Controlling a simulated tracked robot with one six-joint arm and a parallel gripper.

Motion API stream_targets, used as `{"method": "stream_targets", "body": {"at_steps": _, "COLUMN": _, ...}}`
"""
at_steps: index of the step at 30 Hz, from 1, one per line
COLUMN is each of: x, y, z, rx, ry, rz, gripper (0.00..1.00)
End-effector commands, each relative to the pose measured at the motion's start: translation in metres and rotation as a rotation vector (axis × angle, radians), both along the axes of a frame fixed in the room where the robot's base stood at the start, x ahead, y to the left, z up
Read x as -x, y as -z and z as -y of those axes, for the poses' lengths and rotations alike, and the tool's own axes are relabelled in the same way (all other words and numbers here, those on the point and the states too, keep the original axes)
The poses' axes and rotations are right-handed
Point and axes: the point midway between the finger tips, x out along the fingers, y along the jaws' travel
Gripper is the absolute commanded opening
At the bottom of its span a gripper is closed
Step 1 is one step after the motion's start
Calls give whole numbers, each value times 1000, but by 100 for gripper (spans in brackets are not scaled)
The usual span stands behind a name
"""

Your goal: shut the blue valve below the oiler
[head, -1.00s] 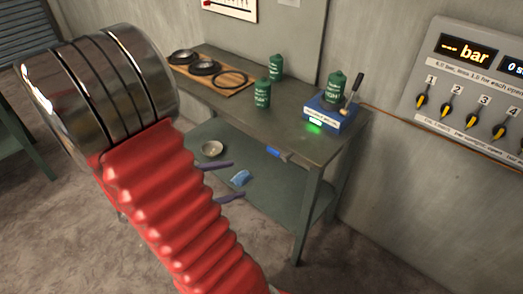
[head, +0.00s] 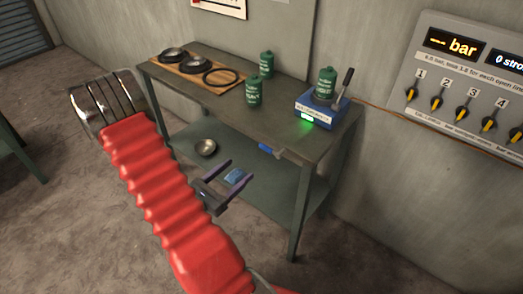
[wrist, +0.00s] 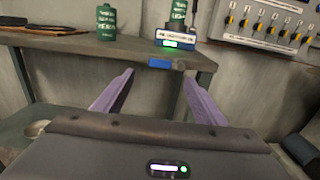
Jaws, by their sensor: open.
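A small blue valve handle (head: 269,149) sits at the front edge of the workbench, left of and below a blue box (head: 321,108) with a green bottle (head: 325,82) on it, which looks like the oiler. In the wrist view the blue handle (wrist: 160,63) lies across the bench edge, ahead of the gap between my fingers. My gripper (head: 240,169) has purple fingers spread apart, empty. It is in front of the bench, to the left of the handle and apart from it. In the wrist view my gripper (wrist: 158,75) points at the bench edge.
The workbench (head: 200,105) also holds two green bottles and a wooden board (head: 200,72) with round parts. Its lower shelf holds a metal bowl (head: 205,147) and a blue cloth-like item (head: 235,177). A panel with several knobs (head: 462,112) is on the right wall.

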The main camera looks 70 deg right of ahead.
Motion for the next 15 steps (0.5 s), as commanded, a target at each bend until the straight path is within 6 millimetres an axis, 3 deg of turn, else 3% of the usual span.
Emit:
{"method": "stream_targets", "body": {"at_steps": 8, "x": 1, "y": 0, "z": 2, "rx": -1, "ry": 2, "rz": 1, "gripper": 65}}
{"method": "stream_targets", "body": {"at_steps": 15, "x": 7, "y": 0, "z": 15, "rx": 0, "ry": 4, "rz": 2, "gripper": 65}}
